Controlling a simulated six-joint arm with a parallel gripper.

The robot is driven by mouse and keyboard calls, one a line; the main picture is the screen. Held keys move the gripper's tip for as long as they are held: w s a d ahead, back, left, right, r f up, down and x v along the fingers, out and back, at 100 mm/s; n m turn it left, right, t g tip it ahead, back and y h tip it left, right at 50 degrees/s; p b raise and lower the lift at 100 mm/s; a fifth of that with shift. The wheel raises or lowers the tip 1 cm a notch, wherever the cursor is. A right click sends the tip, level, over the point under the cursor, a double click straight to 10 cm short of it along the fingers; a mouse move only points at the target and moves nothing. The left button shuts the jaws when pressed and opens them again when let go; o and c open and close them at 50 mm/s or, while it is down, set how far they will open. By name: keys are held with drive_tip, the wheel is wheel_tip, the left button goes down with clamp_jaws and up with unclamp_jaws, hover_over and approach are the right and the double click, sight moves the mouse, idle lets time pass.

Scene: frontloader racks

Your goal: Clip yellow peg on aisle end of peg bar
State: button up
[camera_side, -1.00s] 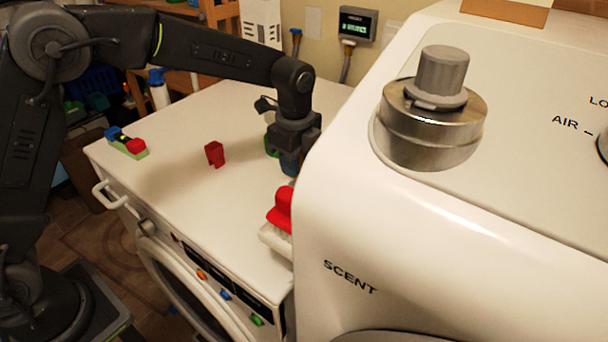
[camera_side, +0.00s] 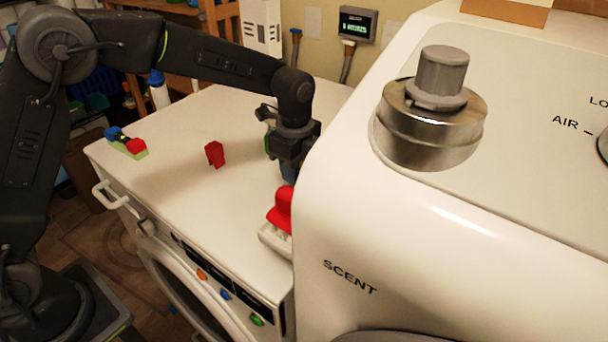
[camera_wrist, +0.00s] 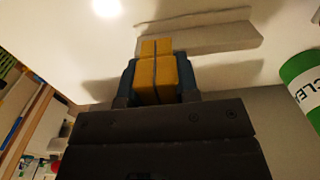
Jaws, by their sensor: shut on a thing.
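My gripper (camera_side: 288,170) is over the white machine top, close to the big white casing on the right. In the wrist view, my gripper (camera_wrist: 157,75) has its blue-grey fingers shut on the yellow peg (camera_wrist: 156,72), one on each side. The peg points away from the wrist and has a dark line along its middle. It cannot be made out in the side view. A pale bar-like block (camera_wrist: 205,38) lies beyond the peg in the wrist view; I cannot tell whether it is the peg bar. A green strip with blue and red pieces (camera_side: 127,145) lies at the far left corner.
A red piece (camera_side: 214,153) stands mid-top. A red-and-white brush-like thing (camera_side: 279,213) is by the casing (camera_side: 400,240). A green-and-white container (camera_wrist: 302,80) is right in the wrist view. Left of my gripper, much of the machine top (camera_side: 190,195) is clear.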

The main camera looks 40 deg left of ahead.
drive_tip(key=shift+f, duration=0.1)
drive_tip(key=o, duration=1)
drive_tip(key=shift+s+f, duration=0.1)
drive_tip(key=shift+f, duration=0.1)
drive_tip(key=shift+c, duration=0.2)
drive_tip(key=shift+c, duration=1.4)
drive_tip(key=shift+r, duration=0.15)
drive_tip(key=shift+r, duration=1)
drive_tip(key=shift+r, duration=0.15)
drive_tip(key=shift+r, duration=2.4)
